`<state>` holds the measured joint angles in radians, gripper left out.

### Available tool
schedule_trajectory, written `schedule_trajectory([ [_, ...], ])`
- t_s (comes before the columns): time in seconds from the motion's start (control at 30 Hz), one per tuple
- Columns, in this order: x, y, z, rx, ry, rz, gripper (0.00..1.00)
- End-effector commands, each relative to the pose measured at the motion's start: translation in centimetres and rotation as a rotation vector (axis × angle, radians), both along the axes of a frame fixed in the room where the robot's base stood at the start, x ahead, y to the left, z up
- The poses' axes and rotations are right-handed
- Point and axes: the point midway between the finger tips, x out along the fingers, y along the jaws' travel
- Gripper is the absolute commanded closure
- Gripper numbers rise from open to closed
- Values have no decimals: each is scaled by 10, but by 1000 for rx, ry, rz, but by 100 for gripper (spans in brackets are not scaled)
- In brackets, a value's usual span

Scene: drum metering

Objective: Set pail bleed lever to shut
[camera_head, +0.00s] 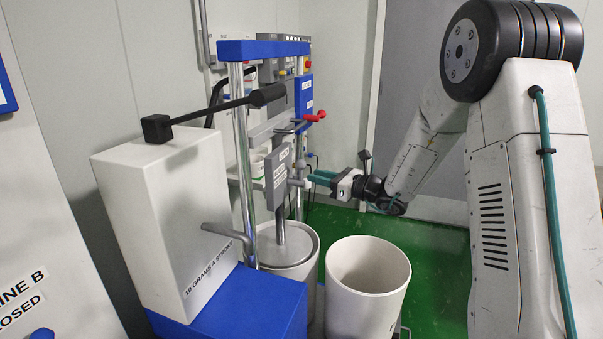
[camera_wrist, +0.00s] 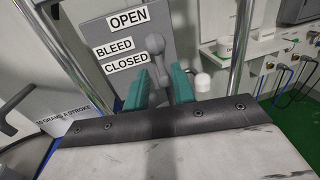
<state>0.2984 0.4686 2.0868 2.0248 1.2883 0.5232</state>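The grey bleed lever (camera_wrist: 156,60) is on a grey panel (camera_head: 277,180) fixed between chrome posts. In the wrist view it runs downward from a rounded top, beside the labels OPEN, BLEED and CLOSED. Its lower end is near the CLOSED label's height or a little below. My gripper (camera_wrist: 160,78) has two teal fingers, one on each side of the lever's lower part, with visible space between the tips. It is open; contact with the lever cannot be told. In the head view my gripper (camera_head: 311,181) is at the panel's right side. The pail (camera_head: 285,249) stands below the panel.
An open white drum (camera_head: 368,266) stands at the front, below my arm. A white box with a black-handled lever (camera_head: 215,112) is on the left. A red handle (camera_head: 315,117) is above my gripper. A white knob (camera_wrist: 202,83) is just right of the fingers.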

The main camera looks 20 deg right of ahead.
Motion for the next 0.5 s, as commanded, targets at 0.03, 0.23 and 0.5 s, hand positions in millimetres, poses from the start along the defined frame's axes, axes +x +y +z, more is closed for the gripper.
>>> schedule_trajectory([
  [0.03,6,7,0,-1,-1,3,75],
  [0.23,29,29,0,-1,0,5,75],
  [0.5,44,43,1,-2,-1,3,75],
])
